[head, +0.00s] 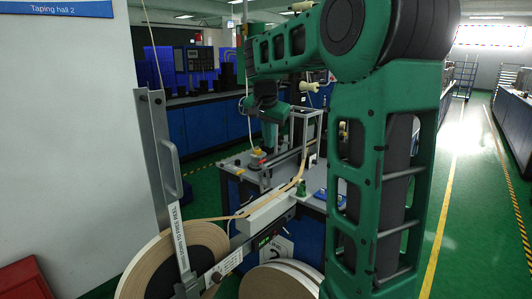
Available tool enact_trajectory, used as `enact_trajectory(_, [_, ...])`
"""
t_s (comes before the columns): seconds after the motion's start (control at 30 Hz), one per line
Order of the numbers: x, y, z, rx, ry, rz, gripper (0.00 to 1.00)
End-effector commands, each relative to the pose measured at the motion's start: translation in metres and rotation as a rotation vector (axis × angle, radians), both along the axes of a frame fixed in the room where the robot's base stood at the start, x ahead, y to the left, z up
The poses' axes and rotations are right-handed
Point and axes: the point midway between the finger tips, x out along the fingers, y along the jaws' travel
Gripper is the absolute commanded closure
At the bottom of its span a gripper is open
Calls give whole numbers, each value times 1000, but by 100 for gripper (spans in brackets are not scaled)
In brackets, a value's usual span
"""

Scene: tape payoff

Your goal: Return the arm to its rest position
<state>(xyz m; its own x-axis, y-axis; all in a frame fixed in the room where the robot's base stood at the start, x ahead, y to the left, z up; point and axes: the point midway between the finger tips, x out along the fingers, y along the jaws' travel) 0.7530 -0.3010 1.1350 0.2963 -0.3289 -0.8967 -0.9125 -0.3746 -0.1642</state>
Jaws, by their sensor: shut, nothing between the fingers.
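My arm crosses the picture from the upper right and folds down at the middle. Its wrist and my gripper (270,148) hang above the grey bench of the machine. The gripper is shut with nothing in it; its fingertips are small and hard to make out. A reel of tan tape (205,238) stands at the lower left. An upright metal lever (160,155) with a handle and a label ending "TO FREE REEL" rises in front of it. A strip of tape (228,216) runs from the reel along a pale guide block (268,206) towards the machine.
A second reel (280,280) sits low at the centre. A white wall (65,130) stands left, with a red box (25,278) below. The green aisle at right is clear.

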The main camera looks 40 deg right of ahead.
Motion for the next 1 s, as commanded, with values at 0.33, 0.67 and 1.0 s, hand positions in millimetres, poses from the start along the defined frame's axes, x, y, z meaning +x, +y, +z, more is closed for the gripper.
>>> enact_trajectory(0.33, [-7, 10, 27, 1, 2, -2, 100])
enact_trajectory(0.67, [-34, 15, 15, 7, 46, 41, 100])
enact_trajectory(1.0, [-210, 66, -81, 104, 292, 367, 100])
